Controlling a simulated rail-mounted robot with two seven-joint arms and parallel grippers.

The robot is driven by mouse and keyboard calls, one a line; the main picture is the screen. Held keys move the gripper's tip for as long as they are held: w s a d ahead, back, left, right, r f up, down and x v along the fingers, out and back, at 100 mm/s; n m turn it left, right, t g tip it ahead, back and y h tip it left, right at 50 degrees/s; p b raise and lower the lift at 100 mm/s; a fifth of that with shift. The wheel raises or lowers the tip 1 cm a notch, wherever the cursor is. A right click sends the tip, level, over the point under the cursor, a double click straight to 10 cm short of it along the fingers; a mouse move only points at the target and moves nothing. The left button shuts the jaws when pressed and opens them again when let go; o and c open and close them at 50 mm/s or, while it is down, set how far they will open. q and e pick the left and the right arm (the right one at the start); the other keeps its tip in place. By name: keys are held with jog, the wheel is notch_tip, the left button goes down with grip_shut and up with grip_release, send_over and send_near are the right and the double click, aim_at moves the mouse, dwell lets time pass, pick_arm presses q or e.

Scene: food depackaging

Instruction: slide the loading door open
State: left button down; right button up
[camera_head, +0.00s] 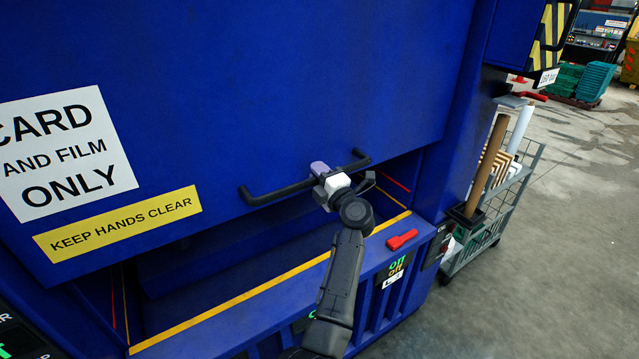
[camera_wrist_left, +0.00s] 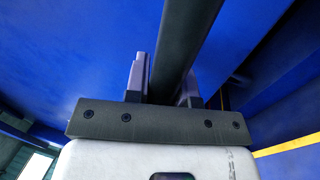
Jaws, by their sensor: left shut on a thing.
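The loading door (camera_head: 250,90) is a large blue panel with a white sign and a yellow "KEEP HANDS CLEAR" label. It stands partly raised, with a dark gap below its lower edge. A black bar handle (camera_head: 270,194) runs along its lower part. My left gripper (camera_head: 322,170) is at the handle's middle-right part, shut on the bar. In the left wrist view the dark handle (camera_wrist_left: 185,45) passes between the two fingers of the gripper (camera_wrist_left: 162,85), with the blue door (camera_wrist_left: 80,50) behind. My right gripper is in neither view.
A blue sill with a yellow edge line (camera_head: 230,302) lies below the door. A red lever (camera_head: 402,239) sits on it at the right. A wire cart (camera_head: 495,205) with cardboard tubes stands right of the machine.

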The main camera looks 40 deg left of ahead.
aim_at(309, 145)
pick_arm(q)
notch_tip(309, 145, up, 6)
jog(key=shift+f+p, duration=0.2)
jog(key=shift+p, duration=0.95)
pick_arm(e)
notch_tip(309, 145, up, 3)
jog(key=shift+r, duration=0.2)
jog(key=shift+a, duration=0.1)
pick_arm(q)
jog(key=c, duration=1)
grip_release()
jog(key=shift+f, duration=0.15)
jog(key=shift+o, duration=0.2)
jog(key=shift+f, duration=0.1)
jog(key=shift+d+f, duration=0.1)
jog(key=shift+d, duration=0.1)
jog(key=b+v, duration=0.4)
jog(key=v, duration=0.7)
jog(key=shift+s+d+b, duration=0.15)
jog(key=shift+d+b, duration=0.15)
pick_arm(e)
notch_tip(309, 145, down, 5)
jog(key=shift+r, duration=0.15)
